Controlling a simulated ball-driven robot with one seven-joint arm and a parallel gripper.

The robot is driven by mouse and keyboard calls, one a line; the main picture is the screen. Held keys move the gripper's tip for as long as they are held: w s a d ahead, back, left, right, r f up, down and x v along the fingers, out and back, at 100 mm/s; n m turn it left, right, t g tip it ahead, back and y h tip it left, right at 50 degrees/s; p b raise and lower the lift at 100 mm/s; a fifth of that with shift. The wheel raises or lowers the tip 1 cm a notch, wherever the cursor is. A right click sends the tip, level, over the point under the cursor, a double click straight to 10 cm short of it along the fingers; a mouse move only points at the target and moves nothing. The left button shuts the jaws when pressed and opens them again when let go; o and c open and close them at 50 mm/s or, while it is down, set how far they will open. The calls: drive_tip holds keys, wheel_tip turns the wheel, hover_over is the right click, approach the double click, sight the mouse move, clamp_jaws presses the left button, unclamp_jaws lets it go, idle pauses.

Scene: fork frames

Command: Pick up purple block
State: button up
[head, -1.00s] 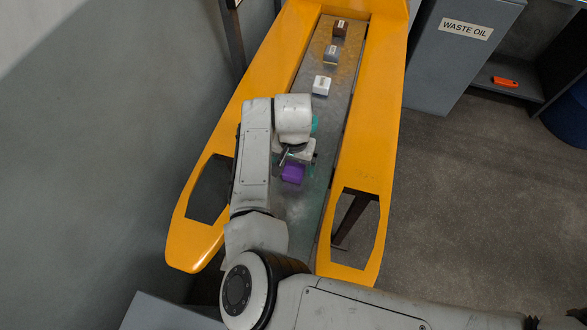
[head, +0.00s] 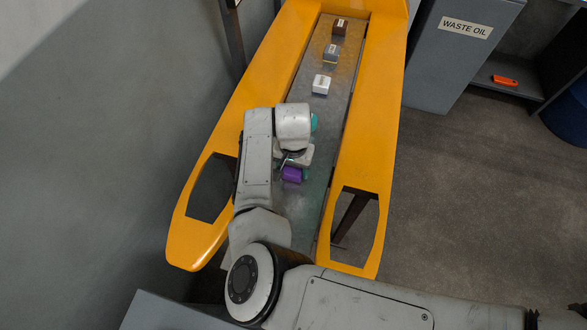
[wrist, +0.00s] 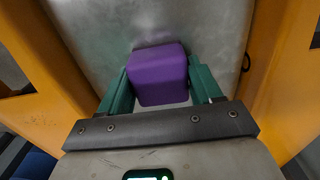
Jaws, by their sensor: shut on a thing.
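The purple block (head: 291,175) is at my gripper (head: 294,172), over the near part of the grey metal strip (head: 312,195) between two yellow forks. In the wrist view the purple block (wrist: 158,74) sits between the two green fingers of my gripper (wrist: 160,88). The fingers are shut on its left and right sides. A dark shadow lies behind the block on the metal; I cannot tell clearly whether it is lifted off the surface. My wrist hides part of the gripper in the head view.
Yellow forks (head: 363,200) flank the strip. A grey "WASTE OIL" cabinet (head: 445,70) stands at right, with an orange object (head: 505,80) on a shelf.

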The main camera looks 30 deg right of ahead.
drive_tip(key=shift+c, duration=1)
drive_tip(key=shift+r, duration=0.1)
drive_tip(key=shift+r, duration=0.5)
drive_tip(key=s+a+r+b, duration=0.3)
drive_tip(key=s+a+r, duration=0.1)
drive_tip(key=s+r, duration=0.8)
drive_tip(key=shift+s, duration=0.65)
drive_tip(key=o, duration=0.5)
drive_tip(key=shift+f, duration=0.1)
drive_tip(key=c, duration=0.6)
